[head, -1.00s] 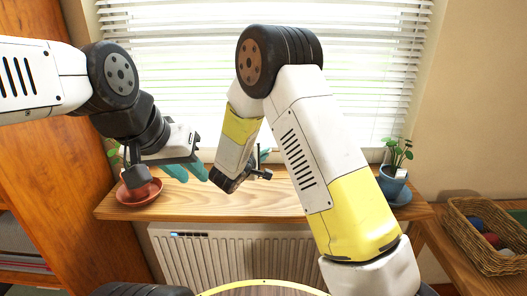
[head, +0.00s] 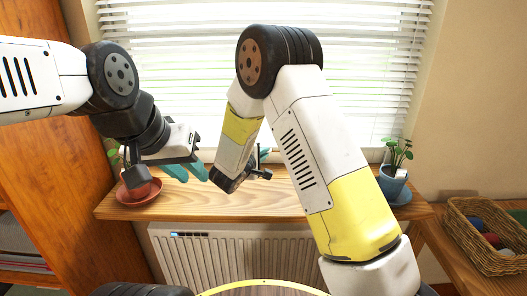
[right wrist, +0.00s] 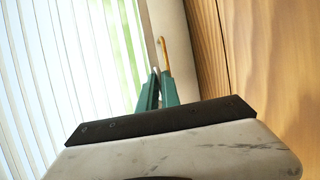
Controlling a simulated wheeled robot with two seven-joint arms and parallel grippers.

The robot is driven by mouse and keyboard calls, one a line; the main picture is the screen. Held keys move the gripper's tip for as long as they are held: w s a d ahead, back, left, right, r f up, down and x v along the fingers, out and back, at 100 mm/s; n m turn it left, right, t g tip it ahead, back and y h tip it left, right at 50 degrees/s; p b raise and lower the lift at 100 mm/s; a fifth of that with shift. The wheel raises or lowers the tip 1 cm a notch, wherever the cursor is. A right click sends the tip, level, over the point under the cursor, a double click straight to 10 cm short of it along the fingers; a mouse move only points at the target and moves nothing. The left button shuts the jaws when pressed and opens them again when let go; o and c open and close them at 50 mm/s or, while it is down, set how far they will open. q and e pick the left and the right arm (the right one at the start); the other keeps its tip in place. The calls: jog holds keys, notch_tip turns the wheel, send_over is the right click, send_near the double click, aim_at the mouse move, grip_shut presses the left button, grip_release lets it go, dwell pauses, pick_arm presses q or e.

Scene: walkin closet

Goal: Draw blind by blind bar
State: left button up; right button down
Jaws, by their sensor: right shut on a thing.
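The white slatted blind (head: 370,75) hangs across the window behind my arms, and its pale slats fill the left of the right wrist view (right wrist: 65,65). My right gripper (head: 262,158) is close to the blind, above the sill and largely hidden by my own wrist. In the right wrist view its teal fingers (right wrist: 156,88) are shut on a thin orange-tan bar (right wrist: 165,52), apparently the blind bar. The bar cannot be made out in the head view. My left gripper (head: 186,172) is at the left above the sill, its teal fingers apart and empty.
A wooden sill (head: 270,205) runs below the window, above a white radiator (head: 225,255). A terracotta pot (head: 140,190) is close under my left gripper. A blue potted plant (head: 393,180) stands at the sill's right end. A wicker basket (head: 470,245) is further right.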

jog(key=shift+f, duration=0.15)
notch_tip(320, 180, down, 5)
jog(key=shift+r, duration=0.2)
jog(key=c, duration=1.6)
grip_release()
jog(key=shift+r, duration=0.1)
jog(key=shift+a, duration=0.1)
